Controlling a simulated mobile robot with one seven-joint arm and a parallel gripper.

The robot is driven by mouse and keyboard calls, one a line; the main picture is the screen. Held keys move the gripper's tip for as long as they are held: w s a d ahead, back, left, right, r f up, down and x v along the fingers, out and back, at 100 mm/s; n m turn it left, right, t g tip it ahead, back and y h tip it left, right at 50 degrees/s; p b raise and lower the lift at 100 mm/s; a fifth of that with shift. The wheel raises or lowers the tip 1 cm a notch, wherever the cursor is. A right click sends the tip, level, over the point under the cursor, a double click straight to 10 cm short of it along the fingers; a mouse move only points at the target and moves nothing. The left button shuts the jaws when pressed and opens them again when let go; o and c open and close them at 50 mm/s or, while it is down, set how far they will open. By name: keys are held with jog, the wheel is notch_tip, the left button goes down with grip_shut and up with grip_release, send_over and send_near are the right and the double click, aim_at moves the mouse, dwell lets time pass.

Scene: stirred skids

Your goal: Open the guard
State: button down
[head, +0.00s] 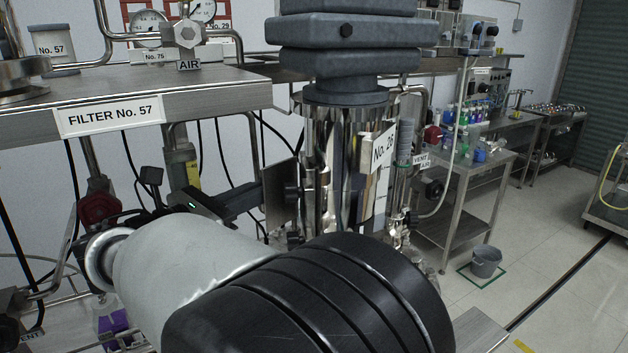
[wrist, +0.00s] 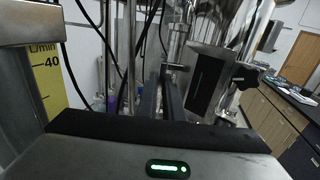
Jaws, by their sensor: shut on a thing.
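The guard looks to be the dark flat plate (head: 280,191) on the left side of the steel vessel (head: 335,125) in the head view. The plate also shows right of my fingers in the wrist view (wrist: 207,82), with a black knob beside it. My gripper (head: 261,194) reaches the plate's left edge in the head view. In the wrist view its two dark fingers (wrist: 164,80) are close together at the plate's near side. They are shut on a part of the guard. The gripped part is mostly hidden, and how far the guard is open is unclear.
My own arm hides the lower middle of the head view. A steel bench labelled FILTER No. 57 (head: 190,98) stands at left. A yellow scale (wrist: 50,80) is close at left in the wrist view. A grey bucket (head: 486,262) stands on open floor at right.

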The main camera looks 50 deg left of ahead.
dwell(0.3)
jog(key=c, duration=2.2)
grip_release()
jog(key=shift+w, duration=0.1)
